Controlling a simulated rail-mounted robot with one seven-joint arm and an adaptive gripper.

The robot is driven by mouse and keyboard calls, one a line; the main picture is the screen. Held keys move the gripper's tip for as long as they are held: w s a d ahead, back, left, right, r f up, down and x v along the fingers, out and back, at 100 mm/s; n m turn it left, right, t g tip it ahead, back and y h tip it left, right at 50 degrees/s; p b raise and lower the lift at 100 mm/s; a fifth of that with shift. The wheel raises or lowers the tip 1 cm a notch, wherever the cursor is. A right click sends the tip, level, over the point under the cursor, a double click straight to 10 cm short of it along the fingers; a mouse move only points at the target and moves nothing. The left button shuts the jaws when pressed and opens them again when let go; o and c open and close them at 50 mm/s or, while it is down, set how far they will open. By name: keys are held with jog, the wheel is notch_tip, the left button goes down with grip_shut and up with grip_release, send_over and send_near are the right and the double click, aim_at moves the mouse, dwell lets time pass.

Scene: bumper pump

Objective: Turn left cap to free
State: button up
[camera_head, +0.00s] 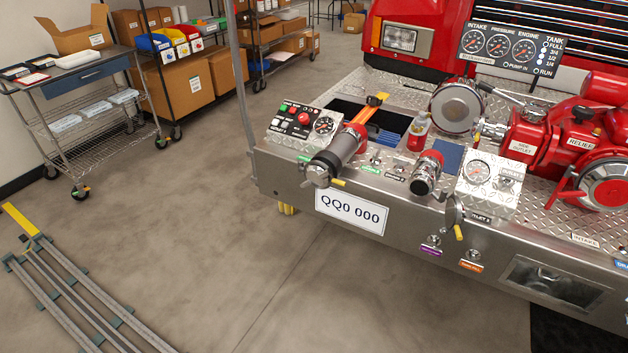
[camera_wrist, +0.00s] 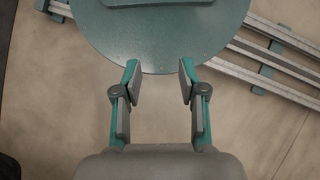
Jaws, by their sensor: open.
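A fire-engine bumper (camera_head: 290,180) of bright tread plate holds the pump parts in the head view. At its left a grey cylindrical fitting with a red collar points outward; a metal cap with lugs (camera_head: 318,174) is at its front end, with a yellow-tipped lever beside it. My gripper (camera_wrist: 158,75) shows only in the wrist view, open and empty, pointing at the floor area, away from the caps.
A control box with gauge (camera_head: 302,123) stands behind the left fitting. A wire cart (camera_head: 85,100) and shelves stand at the back left. A rail (camera_head: 75,300) lies on the floor, also in the wrist view (camera_wrist: 270,55). The concrete floor before the bumper is clear.

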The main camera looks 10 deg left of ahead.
jog(key=shift+o, duration=0.2)
jog(key=n+t+h+p, duration=0.1)
jog(key=n+t+h, duration=1)
jog(key=n+t, duration=0.95)
send_near(325, 174)
jog(key=shift+m+t, duration=0.35)
jog(key=p+x, duration=0.2)
jog(key=x, duration=0.9)
jog(key=shift+d+f, duration=0.1)
jog(key=shift+f, duration=0.1)
